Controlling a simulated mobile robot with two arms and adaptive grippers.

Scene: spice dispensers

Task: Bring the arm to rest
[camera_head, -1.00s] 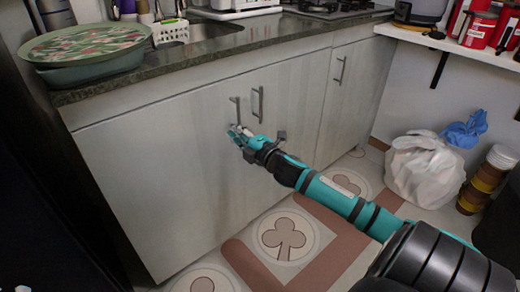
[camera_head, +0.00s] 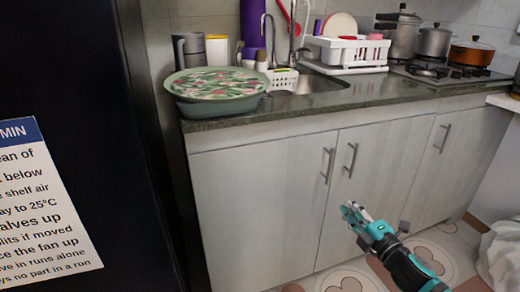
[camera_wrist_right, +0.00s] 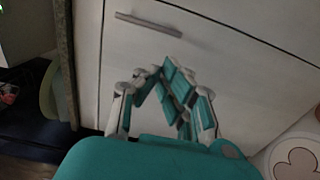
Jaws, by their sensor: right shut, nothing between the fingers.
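My right gripper (camera_head: 353,211) is teal and grey, with its fingers shut and nothing between them. In the head view it is in front of the grey cabinet doors (camera_head: 262,205), below the right one of the two middle handles (camera_head: 350,160). The arm behind it runs to the lower right edge. The right wrist view shows the closed teal finger pads (camera_wrist_right: 172,80) in front of a pale cabinet door (camera_wrist_right: 225,65), with a metal handle (camera_wrist_right: 148,24) beyond them. My left gripper is in no view.
A dark counter (camera_head: 300,105) above holds a green patterned tub (camera_head: 216,106), a sink, a white dish rack (camera_head: 345,48), and pots by the stove (camera_head: 470,55). A dark panel with a printed sheet (camera_head: 40,205) stands close at left. A white bag (camera_head: 500,255) lies at right.

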